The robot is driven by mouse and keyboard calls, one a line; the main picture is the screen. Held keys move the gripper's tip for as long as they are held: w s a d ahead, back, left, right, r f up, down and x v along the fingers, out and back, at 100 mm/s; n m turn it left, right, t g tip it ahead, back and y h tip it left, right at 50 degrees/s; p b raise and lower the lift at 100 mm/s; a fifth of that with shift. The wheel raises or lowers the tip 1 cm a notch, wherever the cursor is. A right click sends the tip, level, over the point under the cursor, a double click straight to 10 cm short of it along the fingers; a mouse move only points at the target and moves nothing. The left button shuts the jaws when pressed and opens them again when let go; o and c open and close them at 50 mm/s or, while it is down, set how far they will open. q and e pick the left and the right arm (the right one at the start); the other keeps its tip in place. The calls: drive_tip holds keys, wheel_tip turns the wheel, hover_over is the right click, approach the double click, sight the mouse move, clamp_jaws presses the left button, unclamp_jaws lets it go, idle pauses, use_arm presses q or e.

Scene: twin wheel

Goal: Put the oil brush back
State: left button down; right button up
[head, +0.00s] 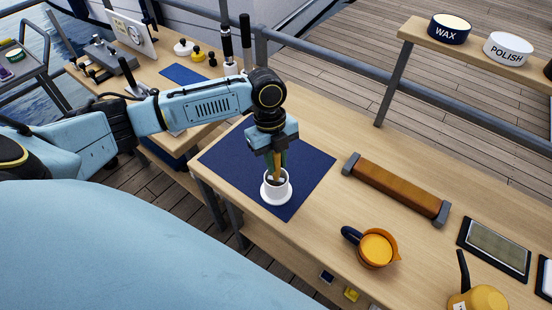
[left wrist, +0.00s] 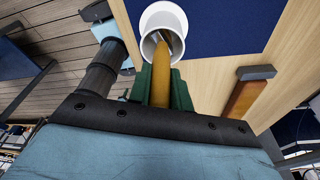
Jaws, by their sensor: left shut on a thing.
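A white cup (head: 268,192) with a wide round foot stands upright on the dark blue mat (head: 236,160); the cup also shows in the left wrist view (left wrist: 149,45). My left gripper (head: 276,153) points down right above the cup. Its green fingers (left wrist: 160,88) are shut on the orange-yellow handle of the oil brush (left wrist: 161,66). The handle's lower part reaches into the cup's mouth in both views. The brush's lower end is hard to make out inside the cup. My right gripper is not in view.
A brown leather-like bar with grey ends (head: 396,188) lies right of the mat. An orange jug (head: 376,249) and a yellow can (head: 478,300) stand nearer the front. A raised shelf holds the WAX (head: 449,29) and POLISH (head: 508,49) tins. The bench between mat and bar is clear.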

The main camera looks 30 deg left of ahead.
use_arm(q)
drive_tip(key=c, duration=1.3)
unclamp_jaws()
drive_tip(key=shift+r, duration=0.1)
drive_tip(key=v, duration=1.2)
drive_tip(key=shift+w, duration=0.1)
